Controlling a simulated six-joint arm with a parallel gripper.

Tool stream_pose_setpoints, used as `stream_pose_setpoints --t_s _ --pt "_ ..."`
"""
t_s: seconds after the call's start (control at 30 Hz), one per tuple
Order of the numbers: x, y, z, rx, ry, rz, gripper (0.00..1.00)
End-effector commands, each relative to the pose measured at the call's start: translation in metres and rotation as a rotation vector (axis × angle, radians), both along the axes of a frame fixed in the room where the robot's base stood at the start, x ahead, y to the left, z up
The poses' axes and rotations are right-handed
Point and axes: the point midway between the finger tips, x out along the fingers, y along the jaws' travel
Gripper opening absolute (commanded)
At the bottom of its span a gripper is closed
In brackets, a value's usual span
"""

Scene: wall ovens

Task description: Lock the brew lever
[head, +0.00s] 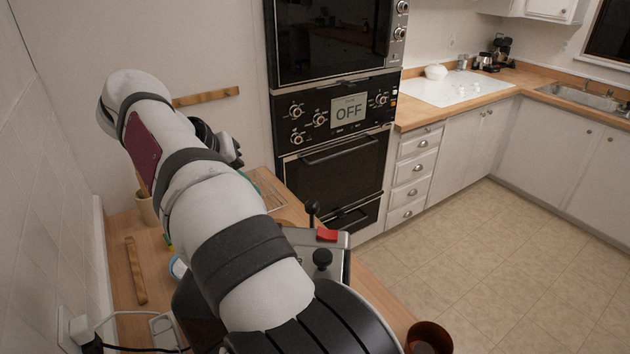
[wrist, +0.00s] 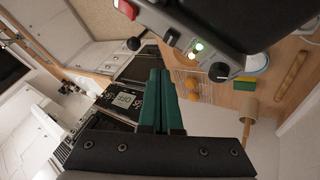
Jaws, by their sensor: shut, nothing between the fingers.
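The machine with the levers (head: 338,264) stands on the wooden counter in the head view, partly hidden by my arm. A black ball-ended lever (head: 312,210) rises near its red switch (head: 327,235), and a second black knob (head: 322,258) is nearer. I cannot tell which is the brew lever. In the wrist view the machine's dark body (wrist: 225,22) fills the top, with a black ball knob (wrist: 133,44) and another (wrist: 171,36) at its edge. My gripper (wrist: 160,74) shows green fingers, shut and empty, apart from the knobs.
Wall ovens (head: 335,165) reading OFF stand behind the counter. A wire rack (head: 268,190) lies on the counter beyond the machine. A brown cup (head: 428,338) is at the bottom.

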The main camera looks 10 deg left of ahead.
Motion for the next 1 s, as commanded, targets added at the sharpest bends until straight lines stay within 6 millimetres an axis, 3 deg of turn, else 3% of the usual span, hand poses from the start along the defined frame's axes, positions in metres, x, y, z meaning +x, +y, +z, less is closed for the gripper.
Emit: stream_pose_setpoints --t_s 0.27,0.77,1.0 --pt "0.003 -0.002 -0.003 -0.001 0.001 -0.001 0.00" --pt "0.057 -0.022 -0.084 0.000 0.003 -0.003 0.00" --pt "0.074 -0.051 -0.085 0.002 0.001 -0.004 0.00"
